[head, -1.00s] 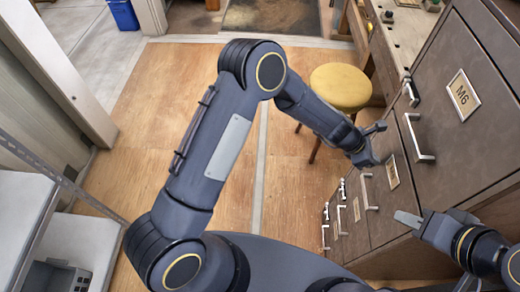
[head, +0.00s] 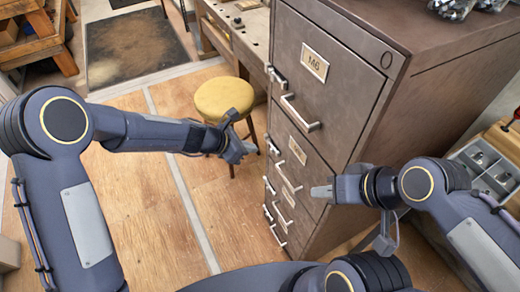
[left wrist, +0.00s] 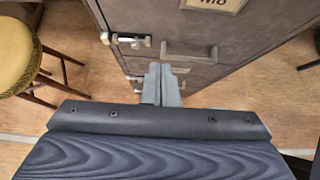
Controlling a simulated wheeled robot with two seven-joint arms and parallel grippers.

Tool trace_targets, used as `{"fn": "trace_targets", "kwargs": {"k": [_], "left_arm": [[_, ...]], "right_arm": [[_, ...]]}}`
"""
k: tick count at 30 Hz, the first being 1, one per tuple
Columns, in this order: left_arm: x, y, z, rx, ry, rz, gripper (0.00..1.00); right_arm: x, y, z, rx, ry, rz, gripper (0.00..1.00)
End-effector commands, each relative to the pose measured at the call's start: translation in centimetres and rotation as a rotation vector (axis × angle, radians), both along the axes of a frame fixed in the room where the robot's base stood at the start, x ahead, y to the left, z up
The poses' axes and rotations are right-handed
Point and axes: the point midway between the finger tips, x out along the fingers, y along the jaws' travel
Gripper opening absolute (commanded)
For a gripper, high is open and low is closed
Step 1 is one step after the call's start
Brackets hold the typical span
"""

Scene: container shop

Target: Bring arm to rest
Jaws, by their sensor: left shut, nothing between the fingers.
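My left arm comes in from the left in the head view, bent at the elbow. Its gripper (head: 247,150) hangs in the air in front of the brown drawer cabinet (head: 430,75), near the yellow stool in the picture. In the left wrist view its two fingers (left wrist: 160,85) lie together with nothing between them, seen against the cabinet front (left wrist: 190,45). My right gripper (head: 322,192) points left across the cabinet's lower part in the head view. I cannot make out a gap between its fingers. The cabinet drawers look closed.
The yellow stool (head: 224,98) stands left of the cabinet, by a workbench (head: 240,35). A metal tray with compartments (head: 485,165) lies at the right. Several clear-wrapped items (head: 455,8) sit on the cabinet top. Wooden floor (head: 145,190) is open in the middle.

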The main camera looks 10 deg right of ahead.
Motion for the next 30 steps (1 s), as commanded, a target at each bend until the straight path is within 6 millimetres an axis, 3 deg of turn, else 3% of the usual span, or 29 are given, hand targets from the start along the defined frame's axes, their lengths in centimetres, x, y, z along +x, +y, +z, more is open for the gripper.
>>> {"fn": "trace_targets", "kwargs": {"k": [13, 16, 20, 23, 27, 30], "left_arm": [[-0.3, 1.4, 1.3, 0.001, -0.005, -0.002, 0.0], [-0.4, 2.6, 3.0, 0.01, -0.061, -0.038, 0.0], [-1.5, 6.5, 7.7, 0.05, -0.242, -0.164, 0.0], [-3.6, 10.6, 11.6, 0.117, -0.428, -0.304, 0.0], [-8.0, 16.1, 15.3, 0.251, -0.667, -0.506, 0.0], [-11.6, 19.7, 16.9, 0.37, -0.813, -0.651, 0.0]], "right_arm": [[0.0, 0.0, 0.0, 0.0, 0.0, 0.0, 0.33], [0.0, 0.0, 0.1, 0.0, 0.0, 0.0, 0.33], [0.0, 0.0, 0.1, 0.0, 0.0, 0.0, 0.33], [0.0, 0.0, 0.0, 0.0, 0.0, 0.0, 0.33], [0.0, 0.0, 0.0, 0.0, 0.0, 0.0, 0.33], [0.0, 0.0, 0.0, 0.0, 0.0, 0.0, 0.33]]}}
